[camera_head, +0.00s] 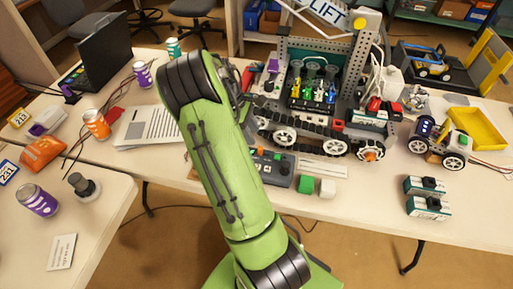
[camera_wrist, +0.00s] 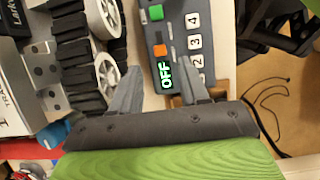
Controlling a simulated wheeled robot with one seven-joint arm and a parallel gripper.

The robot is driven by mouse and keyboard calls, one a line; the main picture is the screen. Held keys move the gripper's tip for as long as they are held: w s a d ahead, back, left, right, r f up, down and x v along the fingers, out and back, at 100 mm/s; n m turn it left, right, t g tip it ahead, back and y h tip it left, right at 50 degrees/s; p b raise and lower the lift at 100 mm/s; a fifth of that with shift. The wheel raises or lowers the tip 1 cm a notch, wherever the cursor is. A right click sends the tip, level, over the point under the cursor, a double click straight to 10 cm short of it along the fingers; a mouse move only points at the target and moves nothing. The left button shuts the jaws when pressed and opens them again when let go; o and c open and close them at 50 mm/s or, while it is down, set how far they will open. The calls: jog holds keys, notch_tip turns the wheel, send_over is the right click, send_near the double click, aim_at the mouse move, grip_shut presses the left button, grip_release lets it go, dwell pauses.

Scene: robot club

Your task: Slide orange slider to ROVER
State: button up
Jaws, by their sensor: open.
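The orange slider (camera_wrist: 162,50) shows as a small orange block on a grey control box (camera_wrist: 150,30) in the wrist view. A green block (camera_wrist: 156,12) is above it, and a lit OFF display (camera_wrist: 165,75) is below. My gripper (camera_wrist: 158,74) is open, its two fingers apart on either side of the box near the display, with nothing between them that I can see held. In the head view the box (camera_head: 283,178) lies on the table before the tracked rover, and the orange slider (camera_head: 278,156) shows on it. My arm hides the gripper there. I cannot read a ROVER label.
The tracked rover (camera_head: 325,140) stands right behind the box, and its wheels (camera_wrist: 108,75) are close to my left finger.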

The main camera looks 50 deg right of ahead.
aim_at(260, 147)
jog(key=b+x, duration=0.1)
jog(key=x, duration=0.5)
jog(key=shift+s+f+b, duration=0.1)
jog(key=shift+f+b, duration=0.05)
jog(key=shift+b, duration=0.15)
grip_shut()
